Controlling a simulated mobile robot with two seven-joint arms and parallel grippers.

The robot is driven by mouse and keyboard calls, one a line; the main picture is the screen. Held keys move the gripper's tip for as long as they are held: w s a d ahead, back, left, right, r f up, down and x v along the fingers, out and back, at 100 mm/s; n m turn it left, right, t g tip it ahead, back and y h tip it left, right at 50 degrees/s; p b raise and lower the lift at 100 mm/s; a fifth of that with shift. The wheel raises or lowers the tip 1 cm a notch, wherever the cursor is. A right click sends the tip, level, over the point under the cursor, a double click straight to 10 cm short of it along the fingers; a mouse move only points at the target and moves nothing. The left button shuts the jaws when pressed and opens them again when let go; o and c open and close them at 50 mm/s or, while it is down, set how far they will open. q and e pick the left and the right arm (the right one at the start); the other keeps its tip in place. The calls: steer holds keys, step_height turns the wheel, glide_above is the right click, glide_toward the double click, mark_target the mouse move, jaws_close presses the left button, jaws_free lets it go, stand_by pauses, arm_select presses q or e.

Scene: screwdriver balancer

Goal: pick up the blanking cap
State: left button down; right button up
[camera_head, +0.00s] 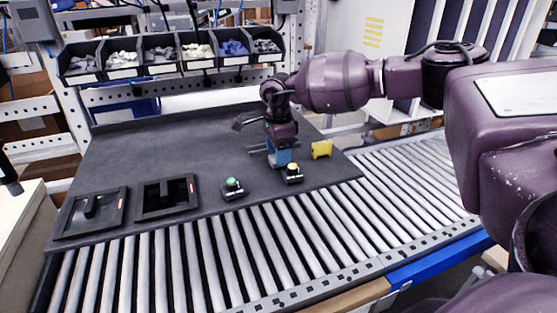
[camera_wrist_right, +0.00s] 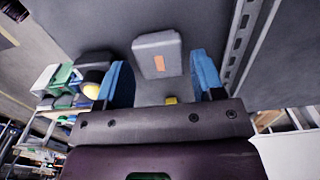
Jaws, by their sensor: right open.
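In the right wrist view a grey rounded block with an orange label, which I take for the blanking cap (camera_wrist_right: 151,46), lies on the dark surface. It shows in the gap between the two blue fingers, beyond their tips. My right gripper (camera_wrist_right: 163,80) is open with nothing between its fingers. In the head view the right gripper (camera_head: 280,158) points down just above the dark mat (camera_head: 180,145), beside the yellow-button box. The block is not clearly seen there, and the gripper hides part of the mat. My left gripper is not in view.
A yellow block (camera_head: 321,149) and a yellow-button box (camera_head: 292,173) are close to the right gripper. A green-button box (camera_head: 232,188) and two black framed trays (camera_head: 167,213) are further left. The roller conveyor (camera_head: 190,258) runs along the front. Parts bins (camera_head: 160,66) hang behind.

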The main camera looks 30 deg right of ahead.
steer(key=shift+f, duration=1)
steer(key=c, duration=0.8)
steer(key=shift+r, duration=0.15)
